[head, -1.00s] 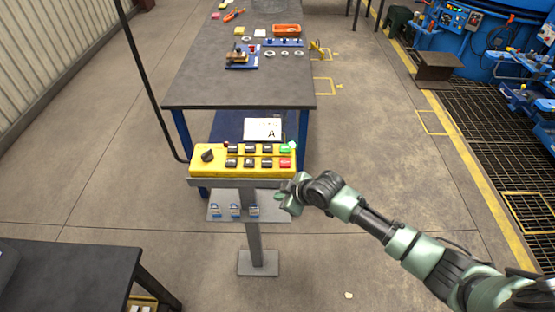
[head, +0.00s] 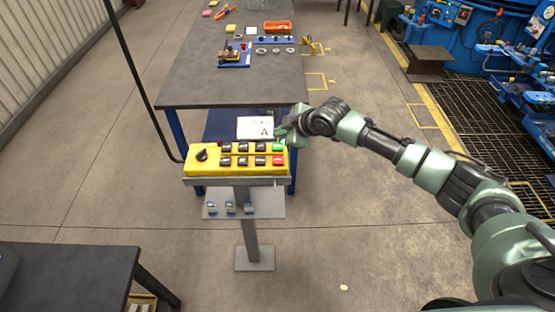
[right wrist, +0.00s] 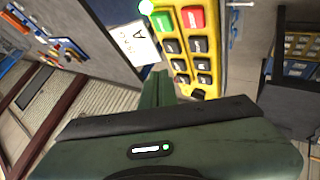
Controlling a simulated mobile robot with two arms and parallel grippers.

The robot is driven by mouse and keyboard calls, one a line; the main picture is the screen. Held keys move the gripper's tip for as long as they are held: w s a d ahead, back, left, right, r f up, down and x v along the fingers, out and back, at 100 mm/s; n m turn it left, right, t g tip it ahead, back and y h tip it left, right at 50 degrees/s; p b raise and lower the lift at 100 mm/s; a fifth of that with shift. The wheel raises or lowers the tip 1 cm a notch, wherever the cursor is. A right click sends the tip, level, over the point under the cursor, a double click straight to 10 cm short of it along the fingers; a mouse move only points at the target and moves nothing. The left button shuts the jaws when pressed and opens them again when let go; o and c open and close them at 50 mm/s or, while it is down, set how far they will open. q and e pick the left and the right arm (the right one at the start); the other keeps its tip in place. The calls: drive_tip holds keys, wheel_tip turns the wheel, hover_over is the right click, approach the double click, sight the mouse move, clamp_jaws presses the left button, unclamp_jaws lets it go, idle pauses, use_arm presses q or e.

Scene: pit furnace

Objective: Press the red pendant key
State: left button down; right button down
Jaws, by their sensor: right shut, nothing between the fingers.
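The red key (head: 278,160) is at the near right corner of the yellow pendant box (head: 225,171), with the green key (head: 278,147) just behind it. My right gripper (head: 281,134) is shut and empty, at the far right end of the box beside the green key; whether it touches the box cannot be told. In the right wrist view the red key (right wrist: 193,17) is uncovered, to the upper right of my shut fingers (right wrist: 157,88). My left gripper is not in view.
The box sits on a post with a small shelf (head: 268,205). Behind it is a worktable (head: 200,85) with an orange tray (head: 277,27) and parts. A sign marked A (head: 255,128) stands behind the box. A dark table (head: 70,270) is at lower left.

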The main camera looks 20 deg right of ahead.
drive_tip(key=b, duration=0.6)
hover_over(280, 161)
wheel_tip(280, 161, down, 7)
drive_tip(key=shift+s+r, duration=0.1)
drive_tip(key=shift+r, duration=0.1)
drive_tip(key=shift+f+b, duration=0.6)
drive_tip(key=shift+f, duration=0.45)
drive_tip(key=shift+f, duration=0.1)
idle(0.6)
drive_tip(key=shift+f, duration=0.35)
drive_tip(key=shift+f+b, duration=0.35)
drive_tip(key=shift+f, duration=0.15)
idle(0.8)
drive_tip(key=shift+r+p, duration=0.85)
drive_tip(key=shift+r, duration=0.05)
drive_tip(key=shift+r, duration=0.1)
